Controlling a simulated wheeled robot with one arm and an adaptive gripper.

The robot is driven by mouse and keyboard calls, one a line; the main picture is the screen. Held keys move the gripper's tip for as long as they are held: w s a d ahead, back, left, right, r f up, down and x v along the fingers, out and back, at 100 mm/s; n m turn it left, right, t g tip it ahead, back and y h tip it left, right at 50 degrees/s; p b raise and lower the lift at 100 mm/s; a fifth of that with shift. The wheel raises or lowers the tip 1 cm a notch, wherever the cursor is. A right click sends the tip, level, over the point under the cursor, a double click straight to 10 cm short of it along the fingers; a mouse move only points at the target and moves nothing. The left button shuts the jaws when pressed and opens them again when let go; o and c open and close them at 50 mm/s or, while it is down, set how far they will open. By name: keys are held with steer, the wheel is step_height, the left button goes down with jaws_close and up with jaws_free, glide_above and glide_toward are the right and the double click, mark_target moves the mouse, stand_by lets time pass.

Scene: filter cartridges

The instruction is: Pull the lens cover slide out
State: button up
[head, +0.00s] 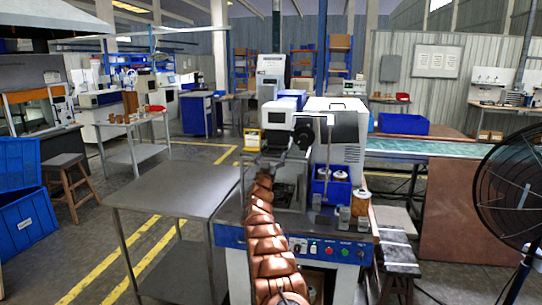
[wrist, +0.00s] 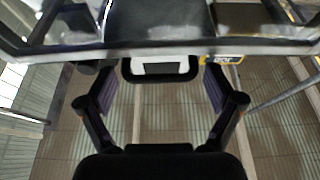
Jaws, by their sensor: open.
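My gripper (head: 268,161) is at the machine on the workbench, in front of its dark, round, lens-like part (head: 303,133); it is small and hard to make out there. In the wrist view my gripper (wrist: 158,80) is open, its two fingers wide apart with nothing held. Between and just beyond the fingertips is a black piece with a white rectangle (wrist: 160,67), below a larger black body (wrist: 158,20). I cannot tell for certain whether this piece is the lens cover slide. No contact between fingers and piece is visible.
A blue bin (head: 318,190) with white cartridges stands right of my arm on the bench. A bare metal table (head: 172,187) is at left. A fan (head: 515,185) stands at far right. A metal bar (wrist: 250,47) crosses the wrist view.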

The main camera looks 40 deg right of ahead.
steer(key=shift+w+d+r+p, duration=0.15)
steer(key=shift+w+d+p, duration=0.1)
steer(key=shift+p, duration=0.1)
steer(key=shift+c, duration=0.3)
steer(key=c, duration=1.3)
